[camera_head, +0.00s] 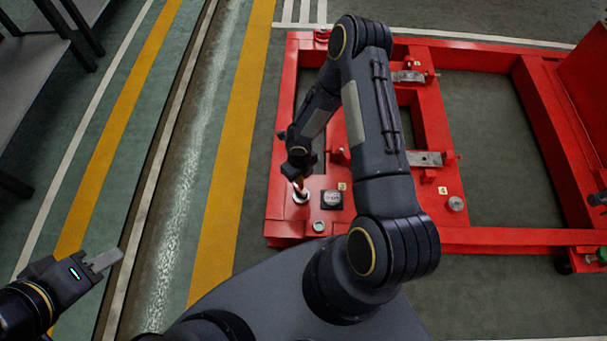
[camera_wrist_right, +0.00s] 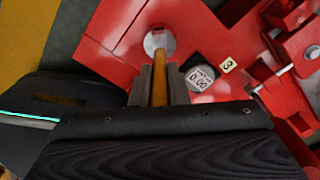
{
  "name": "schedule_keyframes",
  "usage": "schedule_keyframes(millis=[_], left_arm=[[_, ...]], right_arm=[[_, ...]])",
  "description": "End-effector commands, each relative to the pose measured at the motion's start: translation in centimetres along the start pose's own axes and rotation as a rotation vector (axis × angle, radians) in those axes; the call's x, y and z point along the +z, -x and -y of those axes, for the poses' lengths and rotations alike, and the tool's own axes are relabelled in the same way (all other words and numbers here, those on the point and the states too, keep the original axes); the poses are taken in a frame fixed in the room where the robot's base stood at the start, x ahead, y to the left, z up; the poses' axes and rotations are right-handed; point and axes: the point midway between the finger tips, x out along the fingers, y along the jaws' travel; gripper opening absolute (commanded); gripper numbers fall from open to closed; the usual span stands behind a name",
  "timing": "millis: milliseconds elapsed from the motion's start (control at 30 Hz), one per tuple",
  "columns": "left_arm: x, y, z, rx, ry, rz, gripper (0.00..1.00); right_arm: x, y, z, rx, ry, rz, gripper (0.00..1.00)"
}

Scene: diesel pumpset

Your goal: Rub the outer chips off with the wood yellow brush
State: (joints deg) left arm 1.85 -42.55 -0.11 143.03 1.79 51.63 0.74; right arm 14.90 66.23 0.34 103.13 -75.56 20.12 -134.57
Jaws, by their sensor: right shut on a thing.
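My right gripper (camera_head: 297,165) is shut on the yellow wooden brush (camera_head: 300,186) above the left part of the red frame (camera_head: 280,175). In the right wrist view, the brush handle (camera_wrist_right: 159,85) stands between the two grey fingers. Its lower end points at a round metal fitting (camera_head: 301,196), which also shows in the right wrist view (camera_wrist_right: 155,42); I cannot tell whether they touch. The bristles are hidden or too small to see. No chips can be made out. My left gripper (camera_head: 105,261) is over the floor at lower left, holding nothing visible; its finger gap is unclear.
Metal brackets (camera_head: 425,159) and a small round knob (camera_head: 456,203) stand on the frame. A grey table (camera_head: 28,65) is at upper left. The striped floor between is clear.

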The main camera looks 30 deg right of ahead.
Motion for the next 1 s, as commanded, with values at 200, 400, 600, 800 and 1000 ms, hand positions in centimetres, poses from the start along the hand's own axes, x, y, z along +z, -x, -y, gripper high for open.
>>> schedule_keyframes(millis=[200, 400, 600, 800, 1000], left_arm=[[-0.1, 0.1, -0.1, 0.0, 0.0, 0.0, 0.35], [-0.1, 0.1, -0.1, 0.0, 0.0, 0.0, 0.35], [-0.1, 0.1, -0.1, 0.0, 0.0, 0.0, 0.35], [0.0, 0.1, 0.0, 0.0, 0.0, 0.0, 0.35], [-0.1, 0.2, -0.1, 0.0, 0.0, 0.0, 0.35]], right_arm=[[0.4, 0.0, -0.5, 0.0, 0.001, -0.001, 0.0], [0.8, -0.1, -0.9, -0.001, 0.001, -0.002, 0.0], [0.5, -0.2, -0.5, -0.004, -0.001, -0.004, 0.0], [-0.1, -0.4, 0.1, -0.004, -0.001, -0.006, 0.0], [-0.7, -0.3, 0.6, -0.006, -0.003, -0.01, 0.0]])
